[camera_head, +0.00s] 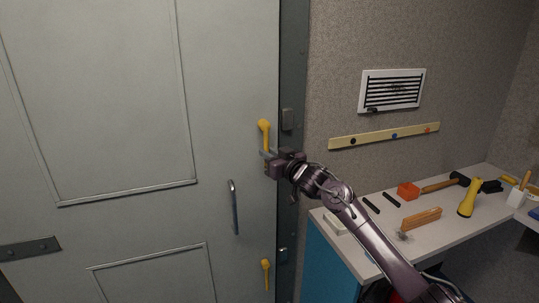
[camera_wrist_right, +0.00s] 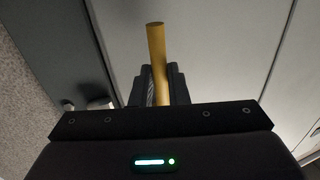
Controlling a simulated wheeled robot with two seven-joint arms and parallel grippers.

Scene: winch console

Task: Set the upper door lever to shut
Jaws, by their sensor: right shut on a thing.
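The upper door lever (camera_head: 264,128) is yellow and sits near the right edge of the grey door (camera_head: 110,110). It hangs down from its pivot in the head view. My right gripper (camera_head: 267,157) is at the lever's lower part. In the right wrist view the yellow lever (camera_wrist_right: 157,62) stands between the two dark fingers of my right gripper (camera_wrist_right: 158,88), which are shut on it. The lower door lever (camera_head: 265,266) is also yellow and hangs down below. My left gripper is not in view.
A vertical handle (camera_head: 234,207) is on the door, left of my right arm. A workbench (camera_head: 338,245) at the right holds a hammer (camera_head: 445,183), a yellow flashlight (camera_head: 468,197), a brush (camera_head: 420,219) and an orange block (camera_head: 408,190). A vent (camera_head: 392,90) is on the wall.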

